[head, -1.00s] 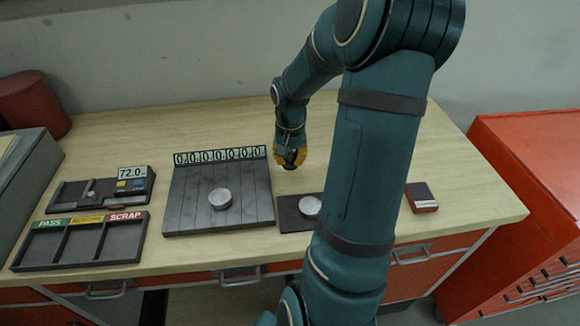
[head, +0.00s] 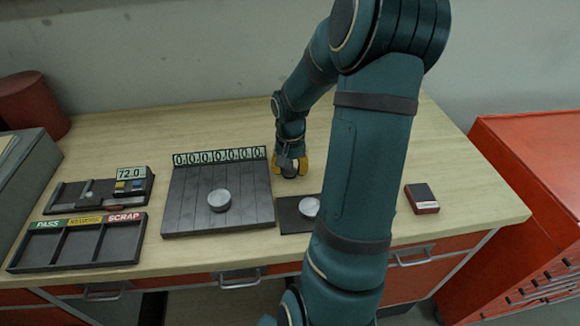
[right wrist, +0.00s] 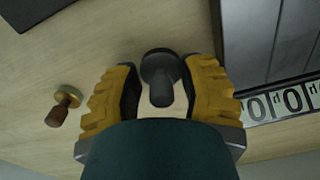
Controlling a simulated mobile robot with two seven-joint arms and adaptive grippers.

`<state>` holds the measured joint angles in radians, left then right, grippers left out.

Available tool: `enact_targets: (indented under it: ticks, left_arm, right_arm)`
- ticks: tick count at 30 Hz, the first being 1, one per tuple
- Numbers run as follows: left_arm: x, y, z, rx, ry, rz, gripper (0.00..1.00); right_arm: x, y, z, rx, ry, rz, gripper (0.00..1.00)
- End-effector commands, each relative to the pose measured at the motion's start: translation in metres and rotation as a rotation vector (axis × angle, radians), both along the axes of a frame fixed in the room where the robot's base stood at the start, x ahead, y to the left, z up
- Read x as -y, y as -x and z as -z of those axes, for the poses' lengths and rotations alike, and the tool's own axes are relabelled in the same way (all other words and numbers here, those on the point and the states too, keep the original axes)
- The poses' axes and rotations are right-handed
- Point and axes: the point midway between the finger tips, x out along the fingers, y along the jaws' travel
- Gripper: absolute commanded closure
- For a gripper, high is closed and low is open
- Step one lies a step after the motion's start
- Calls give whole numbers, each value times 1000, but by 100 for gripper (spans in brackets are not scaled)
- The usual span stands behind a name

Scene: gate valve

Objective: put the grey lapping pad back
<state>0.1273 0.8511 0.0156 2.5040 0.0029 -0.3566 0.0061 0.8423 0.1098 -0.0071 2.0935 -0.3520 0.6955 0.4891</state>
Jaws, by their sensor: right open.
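A dark grey tool with a round head and a stubby handle, apparently the grey lapping pad (right wrist: 160,68), shows between my right gripper's yellow fingers in the right wrist view. My right gripper (head: 291,168) is open around it over the bench, just right of the plank-like board's back corner. It also fills the lower middle of the right wrist view (right wrist: 162,95). Gaps show between the handle and both fingers. Whether the pad's face rests flat on the bench is hard to tell. My left gripper is not in view.
A dark board (head: 185,205) with number plates carries a silver disc (head: 219,200). A black plate (head: 290,222) with another disc is partly behind my arm. A sorting tray (head: 80,262), gauge (head: 70,198) and small box (head: 420,198) are farther off.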

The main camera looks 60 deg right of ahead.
Motion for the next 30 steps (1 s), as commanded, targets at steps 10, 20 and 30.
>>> enact_targets:
  ticks: [10, 20, 30]
  left_arm:
    - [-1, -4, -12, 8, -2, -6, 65]
    - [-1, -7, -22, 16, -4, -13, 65]
    - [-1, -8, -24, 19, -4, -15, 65]
  right_arm:
    - [1, -1, -50, 5, 4, 1, 60]
    - [0, 0, -109, 2, 2, 0, 60]
    - [0, 1, -124, 0, 1, 0, 60]
